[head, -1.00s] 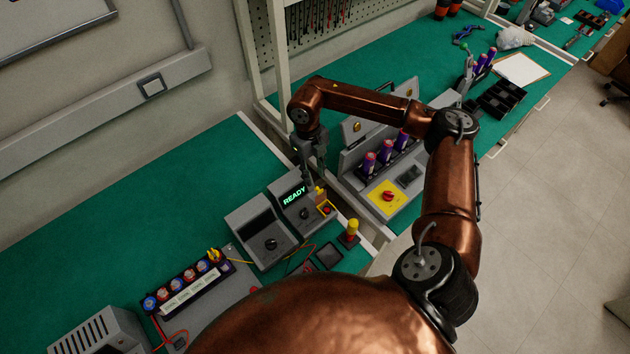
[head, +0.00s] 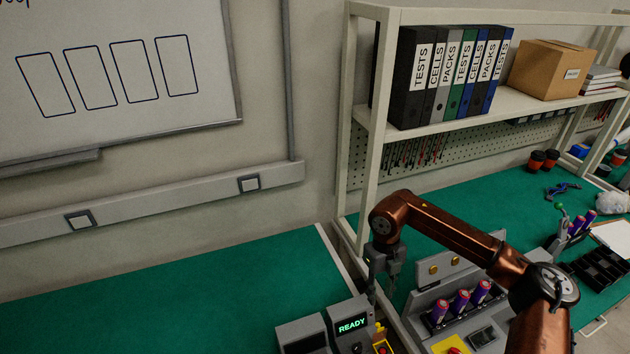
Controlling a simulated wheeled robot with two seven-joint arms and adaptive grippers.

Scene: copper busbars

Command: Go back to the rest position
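My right arm, copper coloured, comes in from the lower right and bends over the bench. Its gripper (head: 371,291) points down just above and behind the grey tester with the green READY display (head: 352,325). The fingers are small and dark, so I cannot tell whether they are open or shut. I see nothing clearly held in them. My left arm and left gripper are not in view.
Right of the gripper, a grey case (head: 430,297) holds purple-and-red cells (head: 461,302). A white shelf post (head: 372,130) rises behind the arm, carrying binders (head: 450,75) and a cardboard box (head: 550,68). The green bench top (head: 180,305) at left is clear.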

